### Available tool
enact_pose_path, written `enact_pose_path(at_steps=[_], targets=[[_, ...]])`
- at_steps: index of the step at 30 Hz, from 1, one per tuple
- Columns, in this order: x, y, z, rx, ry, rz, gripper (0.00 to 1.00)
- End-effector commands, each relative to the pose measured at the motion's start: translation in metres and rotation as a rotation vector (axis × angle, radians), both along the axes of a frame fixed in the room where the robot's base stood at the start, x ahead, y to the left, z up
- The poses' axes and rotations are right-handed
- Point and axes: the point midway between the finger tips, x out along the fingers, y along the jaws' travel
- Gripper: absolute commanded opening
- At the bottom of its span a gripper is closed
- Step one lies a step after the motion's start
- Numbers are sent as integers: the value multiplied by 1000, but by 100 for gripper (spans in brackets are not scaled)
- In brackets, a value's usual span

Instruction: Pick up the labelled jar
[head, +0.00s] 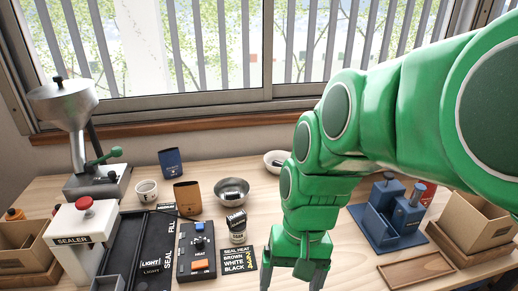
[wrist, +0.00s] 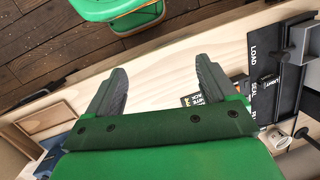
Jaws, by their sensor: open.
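A small jar (head: 238,237) with a pale printed label stands on the table in the head view, left of my gripper. A dark piece with light lettering (head: 236,217) shows right behind or on top of it; I cannot tell which. My gripper (head: 295,268) points down over the table to the right of the jar, its fingers apart and nothing between them. In the wrist view my gripper (wrist: 160,82) is open over bare wood. I cannot make out the jar in that view.
A black heat card (head: 238,259) lies before the jar, with a control box (head: 197,262) to its left. A metal bowl (head: 232,186) and brown pouch (head: 187,198) stand behind. A blue fixture (head: 380,224) and wooden tray (head: 416,269) are at right.

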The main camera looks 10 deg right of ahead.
Motion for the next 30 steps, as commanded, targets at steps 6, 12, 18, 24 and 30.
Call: enact_pose_path(at_steps=[6,12,18,24,30], targets=[[48,17,10,115,42,-153,86],[93,25,18,219,92,-304,86],[140,22,24,325,150,-467,86],[188,10,27,430,220,-640,86],[235,-15,26,531,297,-820,86]])
